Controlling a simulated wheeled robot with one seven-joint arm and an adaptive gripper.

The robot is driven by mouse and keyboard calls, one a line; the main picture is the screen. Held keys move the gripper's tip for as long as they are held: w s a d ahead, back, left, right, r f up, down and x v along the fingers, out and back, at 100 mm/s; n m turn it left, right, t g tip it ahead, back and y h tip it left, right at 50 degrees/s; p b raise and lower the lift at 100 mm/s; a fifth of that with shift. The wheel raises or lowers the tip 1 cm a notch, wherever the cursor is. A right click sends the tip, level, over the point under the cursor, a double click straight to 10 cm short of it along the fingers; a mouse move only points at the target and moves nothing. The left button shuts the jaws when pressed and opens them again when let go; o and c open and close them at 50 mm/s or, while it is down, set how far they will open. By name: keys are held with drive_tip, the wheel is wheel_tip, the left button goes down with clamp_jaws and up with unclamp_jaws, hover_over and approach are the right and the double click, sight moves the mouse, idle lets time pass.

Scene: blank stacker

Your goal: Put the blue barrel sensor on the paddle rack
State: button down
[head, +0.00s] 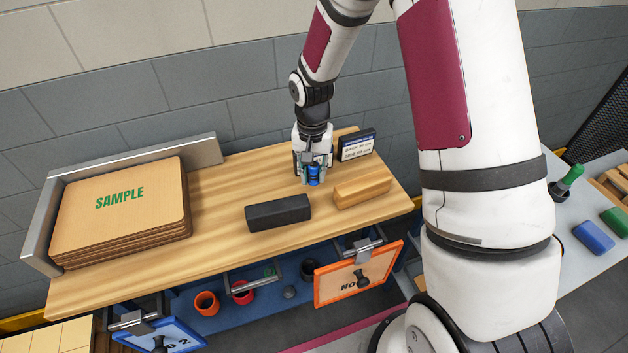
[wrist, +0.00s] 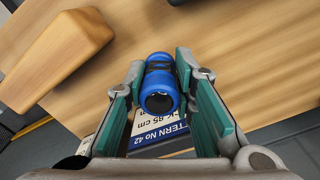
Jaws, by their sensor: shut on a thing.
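The blue barrel sensor (head: 313,175) is a small blue cylinder with a dark band and dark end. My gripper (head: 312,180) is shut on it over the back right of the wooden table. In the wrist view the blue barrel sensor (wrist: 160,86) sits between the green finger pads of my gripper (wrist: 160,80). I cannot tell whether it touches the tabletop. I cannot say for sure which thing is the paddle rack; an orange-framed board (head: 330,290) and a blue-framed board (head: 180,338) hang from clips at the table's front.
A black block (head: 278,212) and a wooden block (head: 362,191) lie in front of my gripper. A dark-framed label card (head: 357,146) stands behind right. Stacked SAMPLE boards (head: 120,205) fill the table's left. Orange and red cups are on a blue shelf (head: 215,325) below.

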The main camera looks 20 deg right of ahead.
sight(314, 181)
drive_tip(key=shift+f, duration=1.75)
drive_tip(key=shift+f, duration=0.2)
drive_tip(key=c, duration=1.3)
unclamp_jaws()
drive_tip(key=shift+c, duration=0.2)
drive_tip(key=shift+r, duration=0.15)
